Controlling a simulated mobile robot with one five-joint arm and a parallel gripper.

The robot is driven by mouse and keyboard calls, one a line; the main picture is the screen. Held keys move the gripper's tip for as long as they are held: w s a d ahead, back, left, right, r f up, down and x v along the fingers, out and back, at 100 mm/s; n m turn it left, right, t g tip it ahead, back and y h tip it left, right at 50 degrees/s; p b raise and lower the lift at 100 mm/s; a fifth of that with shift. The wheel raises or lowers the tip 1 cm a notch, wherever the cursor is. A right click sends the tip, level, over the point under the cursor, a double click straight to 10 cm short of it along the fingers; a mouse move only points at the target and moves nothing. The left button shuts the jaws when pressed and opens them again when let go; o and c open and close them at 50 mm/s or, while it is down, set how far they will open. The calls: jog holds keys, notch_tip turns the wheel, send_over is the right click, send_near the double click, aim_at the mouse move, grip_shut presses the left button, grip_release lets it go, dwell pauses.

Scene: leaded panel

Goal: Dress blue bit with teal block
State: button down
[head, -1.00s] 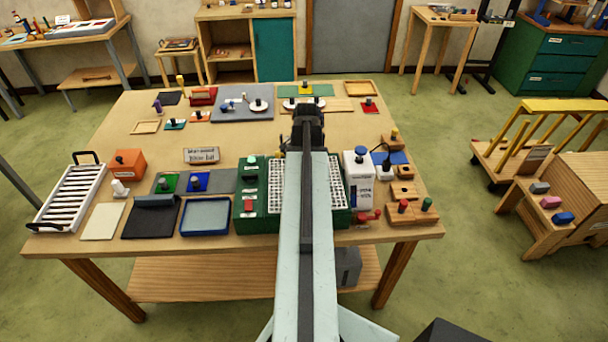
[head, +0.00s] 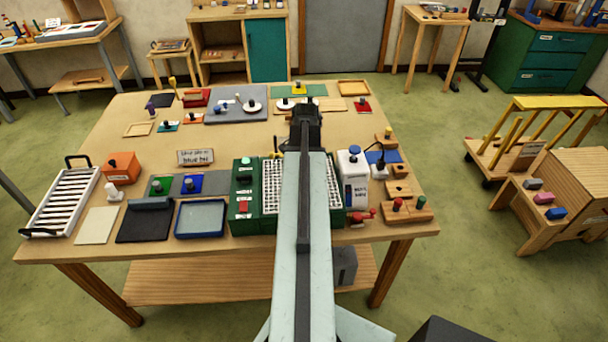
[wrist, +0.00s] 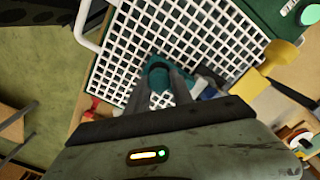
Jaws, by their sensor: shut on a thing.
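My gripper (wrist: 160,96) is shut on a teal block (wrist: 157,76), whose rounded top shows between the fingers. It is held over the white grid of the green grinder (head: 241,214); the grid also shows in the wrist view (wrist: 130,50). A small blue part (wrist: 208,93), perhaps the blue bit, shows just right of the fingers; I cannot tell whether the block touches it. A card (head: 195,157) on the table reads "blue bit". In the head view my arm hides the held block and the middle of the grinder.
A white bottle with a blue cap (head: 353,180) and a red-handled clamp (head: 362,216) stand right of the grinder. A blue tray (head: 200,219) lies left of it. A yellow part (wrist: 268,68) juts beside the grid. Glass pieces with knobs lie farther back.

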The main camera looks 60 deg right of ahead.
jog(key=shift+w, duration=0.15)
jog(key=shift+w+a, duration=0.1)
jog(key=shift+a, duration=0.05)
jog(key=shift+s+a, duration=0.6)
jog(key=shift+a, duration=0.3)
jog(key=r+p, duration=0.1)
jog(key=s+a+r+p, duration=0.1)
jog(key=r+p, duration=0.1)
jog(key=a+r+p, duration=0.1)
jog(key=r+p, duration=0.1)
jog(key=shift+s+a, duration=0.25)
jog(key=shift+s, duration=0.1)
